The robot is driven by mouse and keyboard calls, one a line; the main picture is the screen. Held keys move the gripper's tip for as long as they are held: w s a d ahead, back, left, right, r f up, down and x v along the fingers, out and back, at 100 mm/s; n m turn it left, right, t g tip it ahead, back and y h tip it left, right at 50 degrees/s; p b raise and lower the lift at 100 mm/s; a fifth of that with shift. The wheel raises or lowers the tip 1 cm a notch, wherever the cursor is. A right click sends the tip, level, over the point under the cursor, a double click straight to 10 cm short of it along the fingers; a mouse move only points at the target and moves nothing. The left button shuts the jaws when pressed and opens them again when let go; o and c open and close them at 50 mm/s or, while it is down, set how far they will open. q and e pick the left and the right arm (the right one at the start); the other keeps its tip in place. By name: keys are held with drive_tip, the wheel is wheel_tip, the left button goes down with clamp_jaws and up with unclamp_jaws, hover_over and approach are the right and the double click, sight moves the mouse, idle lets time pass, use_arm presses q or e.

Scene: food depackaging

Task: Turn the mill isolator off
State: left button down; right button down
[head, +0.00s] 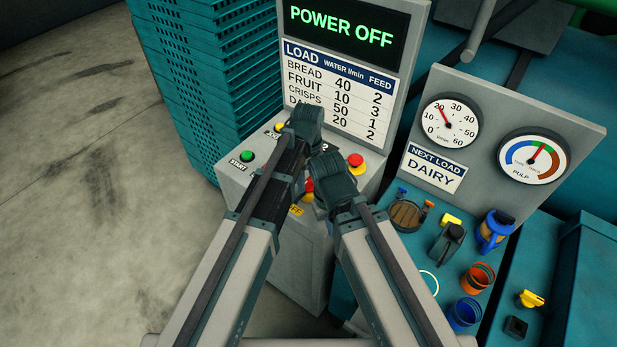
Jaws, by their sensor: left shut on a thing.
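The mill control cabinet (233,185) stands in the middle of the head view. Its screen (341,24) reads POWER OFF in green. A red handle, which looks like the isolator (308,187), shows in part between my two arms. A yellow label ending in "FF" (296,210) is just below it. My left gripper (302,176) is at the handle and is shut on it as far as I can see; its fingertips are mostly hidden by my arms. My right arm ends close beside it, over the cabinet, and its jaws are hidden.
A green START button (247,155) and a red emergency button (355,160) are on the cabinet top. Stacked teal crates (190,90) stand behind left.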

sight(308, 180)
idle(0.5)
use_arm(q)
unclamp_jaws()
drive_tip(key=shift+r, duration=0.15)
wheel_tip(308, 180, up, 14)
drive_tip(key=p, duration=1.4)
drive_tip(key=shift+f, duration=0.2)
